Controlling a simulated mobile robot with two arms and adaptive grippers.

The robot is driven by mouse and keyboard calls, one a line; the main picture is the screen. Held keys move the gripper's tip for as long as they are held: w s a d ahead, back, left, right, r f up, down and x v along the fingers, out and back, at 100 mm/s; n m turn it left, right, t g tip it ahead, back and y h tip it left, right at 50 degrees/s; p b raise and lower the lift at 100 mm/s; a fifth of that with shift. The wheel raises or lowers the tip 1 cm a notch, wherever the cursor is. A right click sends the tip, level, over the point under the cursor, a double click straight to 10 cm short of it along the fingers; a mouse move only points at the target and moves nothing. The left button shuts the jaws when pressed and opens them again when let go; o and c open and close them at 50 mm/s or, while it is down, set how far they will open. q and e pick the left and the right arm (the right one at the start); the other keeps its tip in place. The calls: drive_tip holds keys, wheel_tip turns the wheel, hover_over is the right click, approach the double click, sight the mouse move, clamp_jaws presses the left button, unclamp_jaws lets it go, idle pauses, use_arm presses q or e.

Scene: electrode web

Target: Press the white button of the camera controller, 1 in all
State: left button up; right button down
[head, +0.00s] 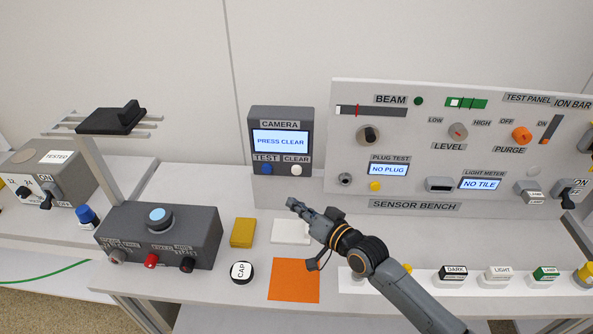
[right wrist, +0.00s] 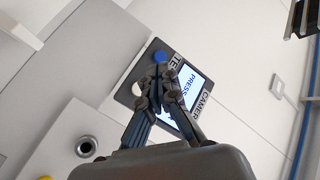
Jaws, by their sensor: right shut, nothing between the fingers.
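The camera controller (head: 281,115) is a dark upright box with a lit screen (head: 280,141) reading "PRESS CLEAR". Its white button (head: 296,170) sits under the CLEAR label, right of the blue button (head: 265,169) under TEST. My right gripper (head: 293,204) is shut and empty, below and in front of the white button, apart from it in the head view. In the right wrist view my shut fingers (right wrist: 160,72) overlap the controller's face; the white button (right wrist: 137,89) shows beside them and the blue button (right wrist: 160,56) just past their tips. My left gripper is not in view.
The sensor bench panel (head: 415,206) stands right of the controller. On the table lie a yellow block (head: 243,232), a white tile (head: 286,232), an orange sheet (head: 294,281) and a CAP disc (head: 241,272). A dark box with knobs (head: 190,222) stands left.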

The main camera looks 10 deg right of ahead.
sight(297, 170)
idle(0.3)
drive_tip(key=w+d+b, duration=0.2)
drive_tip(key=w+b, duration=0.5)
drive_tip(key=w, duration=0.1)
drive_tip(key=shift+w+d, duration=0.2)
drive_tip(key=shift+d, duration=0.15)
idle(1.2)
drive_tip(key=shift+w+d+b, duration=0.1)
drive_tip(key=shift+w+b, duration=0.3)
drive_tip(key=shift+b, duration=0.05)
